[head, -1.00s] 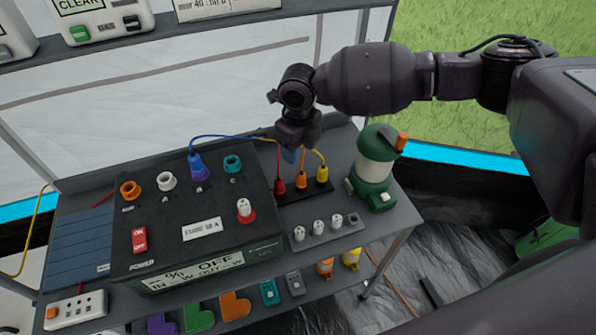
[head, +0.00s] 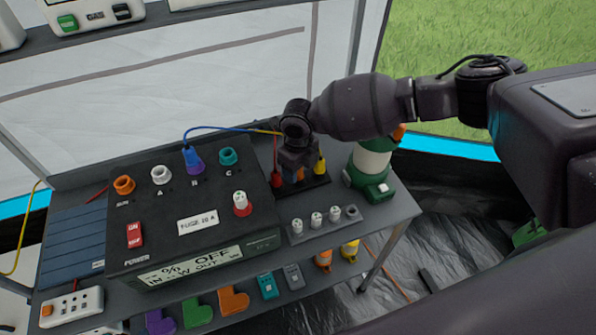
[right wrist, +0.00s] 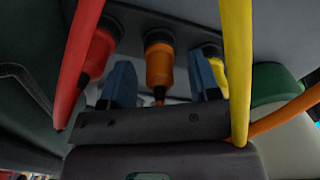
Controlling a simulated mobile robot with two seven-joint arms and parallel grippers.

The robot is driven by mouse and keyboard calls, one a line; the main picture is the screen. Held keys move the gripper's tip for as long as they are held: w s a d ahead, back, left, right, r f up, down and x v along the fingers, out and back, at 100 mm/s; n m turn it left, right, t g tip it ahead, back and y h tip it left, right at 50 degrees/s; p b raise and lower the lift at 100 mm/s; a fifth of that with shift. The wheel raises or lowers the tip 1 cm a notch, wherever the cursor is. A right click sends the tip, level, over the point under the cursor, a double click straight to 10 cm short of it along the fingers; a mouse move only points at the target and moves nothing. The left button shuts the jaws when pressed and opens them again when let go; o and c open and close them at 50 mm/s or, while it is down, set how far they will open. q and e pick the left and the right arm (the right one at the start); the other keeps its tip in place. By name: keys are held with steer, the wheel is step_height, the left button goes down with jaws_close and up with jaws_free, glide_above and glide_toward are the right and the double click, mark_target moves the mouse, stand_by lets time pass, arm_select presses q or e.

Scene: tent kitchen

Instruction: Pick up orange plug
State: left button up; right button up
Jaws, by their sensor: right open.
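The orange plug (right wrist: 159,62) stands in the middle of a black holder (head: 313,183), between a red plug (head: 276,179) and a yellow plug (head: 319,166). In the head view my right gripper (head: 293,170) is over the holder and mostly hides the orange plug. In the right wrist view the blue fingers of my right gripper (right wrist: 164,85) are open, one on each side of the orange plug, with gaps visible. Red and yellow cables cross close in front of this camera. My left gripper is not in view.
A black power box (head: 190,222) with sockets and a blue plug (head: 194,160) stands left of the holder. A green and white lantern (head: 370,168) is close on the right. A rack of white fuses (head: 316,221) sits in front.

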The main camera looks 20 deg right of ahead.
steer(key=c, duration=1)
steer(key=shift+r, duration=0.1)
